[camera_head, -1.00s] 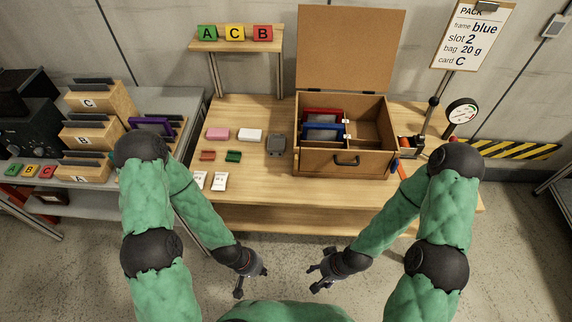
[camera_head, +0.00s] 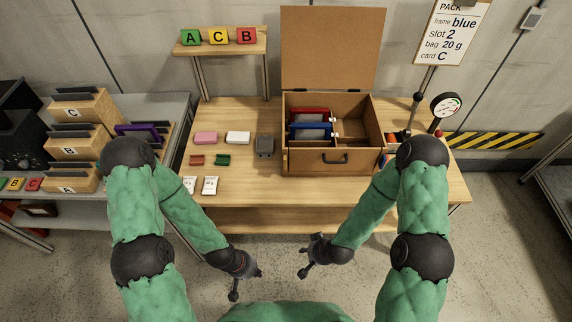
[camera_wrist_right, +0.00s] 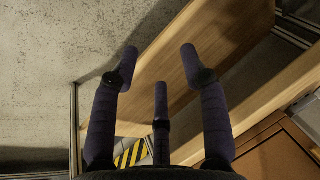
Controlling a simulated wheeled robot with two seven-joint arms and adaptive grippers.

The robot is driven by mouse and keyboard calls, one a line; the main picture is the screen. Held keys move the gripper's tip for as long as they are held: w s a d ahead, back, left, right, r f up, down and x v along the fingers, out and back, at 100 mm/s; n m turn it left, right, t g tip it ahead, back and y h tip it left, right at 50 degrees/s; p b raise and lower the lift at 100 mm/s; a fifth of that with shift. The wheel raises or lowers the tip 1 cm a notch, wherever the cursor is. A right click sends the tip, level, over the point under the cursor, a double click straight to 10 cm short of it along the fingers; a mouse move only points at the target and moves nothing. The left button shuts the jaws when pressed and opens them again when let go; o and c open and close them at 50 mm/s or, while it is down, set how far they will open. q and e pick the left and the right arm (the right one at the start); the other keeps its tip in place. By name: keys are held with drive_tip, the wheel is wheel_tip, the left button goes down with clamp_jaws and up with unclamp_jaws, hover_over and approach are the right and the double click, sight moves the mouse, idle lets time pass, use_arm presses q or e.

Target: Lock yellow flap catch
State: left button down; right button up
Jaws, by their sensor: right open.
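I cannot make out a yellow flap catch in either view. A brown case (camera_head: 303,163) with its lid (camera_head: 328,47) standing open sits on the wooden table. A red frame (camera_head: 309,116) and a blue frame (camera_head: 311,131) are in its left part; the right part looks empty. My left gripper (camera_head: 246,283) is open and empty in front of the table. My right gripper (camera_head: 305,260) is open and empty, also in front of the table and below its top. In the right wrist view its spread fingers (camera_wrist_right: 160,75) show, with the table edge beyond them.
The wooden table (camera_head: 245,185) also holds pink and white blocks, a grey device (camera_head: 265,146) and white bags (camera_head: 210,185). A round gauge (camera_head: 446,105) stands at the right. A shelf with lettered blocks (camera_head: 219,37) is behind. Lettered bins (camera_head: 73,180) stand on the left bench.

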drive_tip(key=w+a+r+t, duration=0.1)
drive_tip(key=w+t, duration=0.1)
drive_tip(key=w, duration=0.2)
drive_tip(key=w+a+r+t+h+p, duration=0.1)
drive_tip(key=w+a+r+t, duration=0.1)
drive_tip(key=w, duration=0.2)
drive_tip(key=w+a+r+n+t, duration=0.1)
drive_tip(key=w+r+t, duration=0.1)
drive_tip(key=w, duration=0.3)
drive_tip(key=shift+a+r+t+h, duration=0.15)
drive_tip(key=shift+t+h, duration=0.15)
drive_tip(key=shift+t, duration=0.3)
drive_tip(key=n+t+h+p, duration=0.1)
drive_tip(key=t+h+p, duration=0.1)
drive_tip(key=t, duration=0.5)
approach(285, 161)
drive_tip(key=w+f+b, duration=0.1)
drive_tip(key=w+f, duration=0.1)
drive_tip(key=w, duration=0.7)
drive_tip(key=shift+w+d, duration=0.3)
drive_tip(key=shift+w, duration=0.1)
drive_tip(key=shift+f, duration=0.1)
clamp_jaws()
